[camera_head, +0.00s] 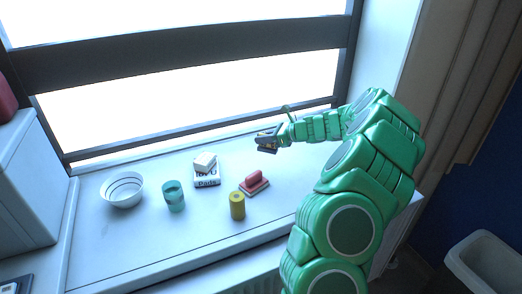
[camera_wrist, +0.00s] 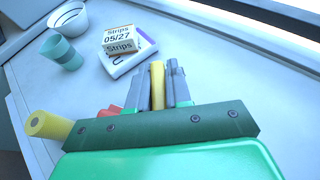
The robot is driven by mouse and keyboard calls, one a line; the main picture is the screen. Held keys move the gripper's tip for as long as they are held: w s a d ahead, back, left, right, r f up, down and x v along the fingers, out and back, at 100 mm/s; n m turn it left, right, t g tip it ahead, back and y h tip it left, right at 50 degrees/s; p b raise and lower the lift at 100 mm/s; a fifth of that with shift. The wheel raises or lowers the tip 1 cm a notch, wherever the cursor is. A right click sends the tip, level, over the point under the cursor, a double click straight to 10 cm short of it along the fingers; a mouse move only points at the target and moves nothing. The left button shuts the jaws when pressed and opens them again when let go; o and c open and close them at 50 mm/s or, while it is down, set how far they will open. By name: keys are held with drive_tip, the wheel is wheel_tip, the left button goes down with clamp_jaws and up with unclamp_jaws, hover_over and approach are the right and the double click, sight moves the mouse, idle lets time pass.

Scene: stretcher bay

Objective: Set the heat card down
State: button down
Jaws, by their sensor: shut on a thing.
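My gripper (camera_head: 267,141) is above the right part of the white windowsill (camera_head: 240,235), close to the window. In the wrist view its two grey fingers (camera_wrist: 158,76) are shut on a narrow yellow thing, seen edge-on, which I take to be the heat card (camera_wrist: 157,88). The card is clear of the other objects. Its lower part is hidden behind the green gripper body. In the head view the card is too small to make out clearly between the fingers.
A striped bowl (camera_head: 122,190), a teal cup (camera_head: 174,197), a pads box (camera_head: 207,180) with a strips box (camera_head: 205,162) on it, a red-handled block (camera_head: 255,182) and a yellow cylinder (camera_head: 237,206) stand on the sill. The sill's right part is clear.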

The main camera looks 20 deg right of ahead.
drive_tip(key=shift+w+d+f, duration=0.3)
drive_tip(key=shift+w+f, duration=0.7)
drive_tip(key=shift+f, duration=0.1)
drive_tip(key=shift+w+d+f, duration=0.25)
drive_tip(key=shift+w+f, duration=0.75)
drive_tip(key=shift+f, duration=0.05)
drive_tip(key=shift+w+d+f, duration=0.3)
drive_tip(key=shift+w+f, duration=0.7)
drive_tip(key=shift+f, duration=1.7)
drive_tip(key=c, duration=1.1)
unclamp_jaws()
drive_tip(key=shift+o, duration=0.2)
